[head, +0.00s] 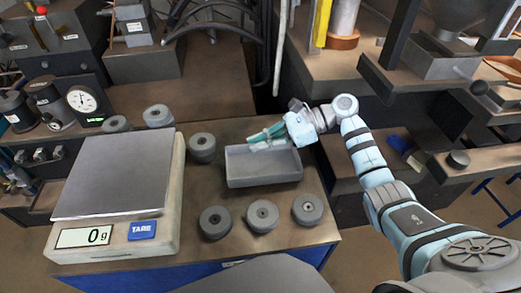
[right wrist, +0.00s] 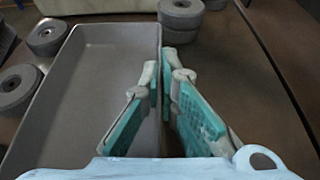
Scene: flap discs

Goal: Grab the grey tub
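The grey tub (head: 264,181) is a shallow rectangular open tray on the brown table, right of the scale. It looks empty and fills the left of the right wrist view (right wrist: 85,90). My right gripper (head: 258,138) is at the tub's far wall in the head view. In the right wrist view its teal-padded fingers (right wrist: 160,75) straddle that wall, one inside and one outside. The tips look closed against it. The tub appears level, resting on the table. My left gripper is not in view.
A scale (head: 118,185) reading 0 g stands left of the tub. Flap discs lie in front of the tub (head: 262,215), beside it (head: 202,147) and behind the scale (head: 158,116). The table's right edge lies close to the tub.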

